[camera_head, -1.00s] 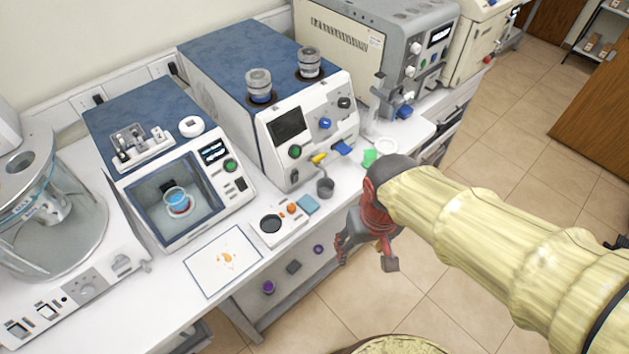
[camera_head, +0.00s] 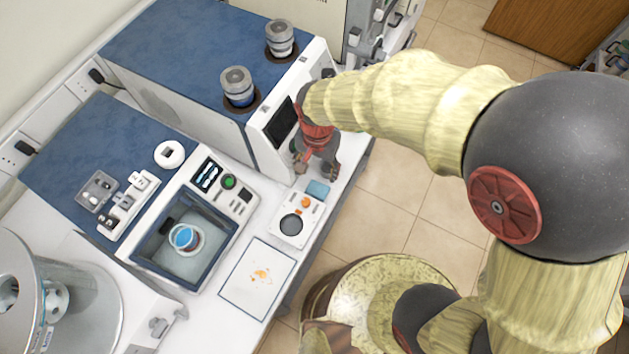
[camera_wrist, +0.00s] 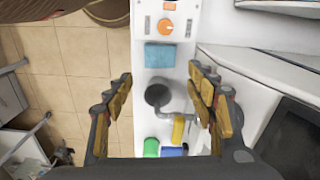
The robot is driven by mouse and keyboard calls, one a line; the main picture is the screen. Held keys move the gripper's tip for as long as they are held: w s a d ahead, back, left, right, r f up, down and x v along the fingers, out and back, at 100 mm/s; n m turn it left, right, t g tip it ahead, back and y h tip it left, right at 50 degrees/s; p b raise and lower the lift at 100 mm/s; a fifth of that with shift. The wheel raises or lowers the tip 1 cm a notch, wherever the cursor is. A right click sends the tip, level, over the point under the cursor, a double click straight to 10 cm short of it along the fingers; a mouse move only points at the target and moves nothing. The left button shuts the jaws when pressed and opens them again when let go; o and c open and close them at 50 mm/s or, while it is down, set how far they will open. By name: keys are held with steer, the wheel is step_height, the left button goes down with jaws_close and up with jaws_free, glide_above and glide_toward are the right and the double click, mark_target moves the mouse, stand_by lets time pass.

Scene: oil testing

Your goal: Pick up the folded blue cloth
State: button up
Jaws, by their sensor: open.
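A flat light blue square that looks like the folded cloth (camera_head: 318,189) lies on the white bench, at the end of the small white panel with the orange knob. In the wrist view the cloth (camera_wrist: 160,55) shows a textured face at the upper middle. My gripper (camera_head: 315,170) is above the bench just behind the cloth. The cloth is not touched.
A dark grey cup (camera_wrist: 158,94), a yellow item (camera_wrist: 178,128), a green piece (camera_wrist: 151,147) and a darker blue piece (camera_wrist: 171,152) are close by. The white panel (camera_head: 297,218) adjoins the cloth. A large blue-topped machine (camera_head: 185,60) stands behind.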

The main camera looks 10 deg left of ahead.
mark_target(317, 189)
steer(key=shift+m, duration=0.6)
step_height(317, 189, down, 12)
steer(key=shift+b, duration=0.7)
steer(key=shift+c, duration=0.9)
steer(key=c, duration=0.3)
